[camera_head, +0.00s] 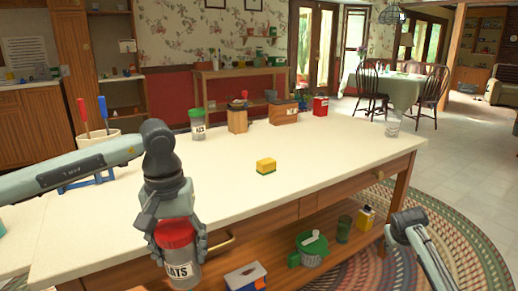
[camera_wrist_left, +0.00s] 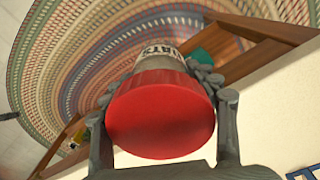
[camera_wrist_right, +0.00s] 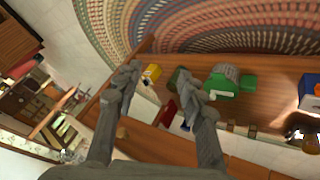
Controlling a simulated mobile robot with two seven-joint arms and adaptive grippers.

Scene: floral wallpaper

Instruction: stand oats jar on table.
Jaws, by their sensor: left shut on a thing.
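The oats jar (camera_head: 181,262) has a red lid and a white label reading "OATS". My left gripper (camera_head: 178,226) is shut on it near the lid and holds it upright in front of the table's near edge. In the left wrist view the red lid of the oats jar (camera_wrist_left: 160,115) sits between the fingers. The table (camera_head: 330,145) has a pale top with wooden drawers and a lower shelf. My right gripper (camera_wrist_right: 157,80) is open and empty in the right wrist view. In the head view only part of my right arm shows at the lower right.
The front middle tabletop is clear.

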